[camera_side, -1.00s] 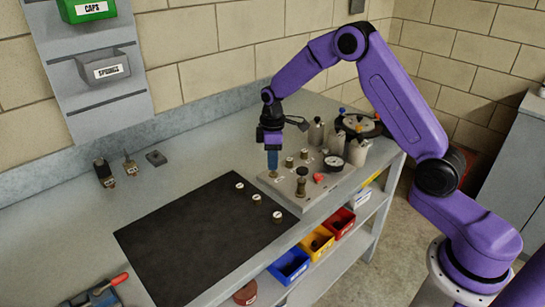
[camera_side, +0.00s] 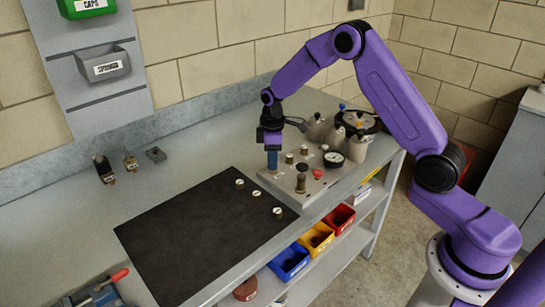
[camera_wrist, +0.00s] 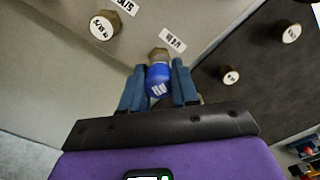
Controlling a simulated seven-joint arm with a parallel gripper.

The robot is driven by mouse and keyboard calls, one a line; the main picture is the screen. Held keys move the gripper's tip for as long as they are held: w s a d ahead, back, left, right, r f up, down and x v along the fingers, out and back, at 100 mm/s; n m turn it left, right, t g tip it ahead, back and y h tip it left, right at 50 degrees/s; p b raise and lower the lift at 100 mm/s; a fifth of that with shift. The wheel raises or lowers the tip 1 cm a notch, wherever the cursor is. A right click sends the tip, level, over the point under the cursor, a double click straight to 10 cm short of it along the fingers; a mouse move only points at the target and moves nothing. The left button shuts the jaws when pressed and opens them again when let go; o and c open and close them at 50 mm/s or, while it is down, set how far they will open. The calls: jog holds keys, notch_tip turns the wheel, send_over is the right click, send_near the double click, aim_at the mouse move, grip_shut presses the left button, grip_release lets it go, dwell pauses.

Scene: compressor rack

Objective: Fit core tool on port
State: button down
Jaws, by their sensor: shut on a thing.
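My gripper (camera_side: 272,160) points down over the near left corner of the grey rack plate (camera_side: 318,184). In the wrist view its two blue fingers (camera_wrist: 158,84) are shut on the blue core tool (camera_wrist: 158,80), which has a small white label on its end. A brass hex port (camera_wrist: 158,55) shows right at the tool's far end, beside a white label on the plate. The tool looks in line with this port, but I cannot tell whether it is seated on it. In the side view the fingers hide most of the tool.
Other brass ports with white caps (camera_wrist: 105,25) stand close by on the plate. A black mat (camera_side: 190,240) with small capped fittings lies on the left.

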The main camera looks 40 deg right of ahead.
jog(key=shift+f, duration=0.35)
jog(key=shift+c, duration=1.9)
grip_release()
jog(key=shift+r, duration=0.1)
jog(key=shift+r, duration=3.35)
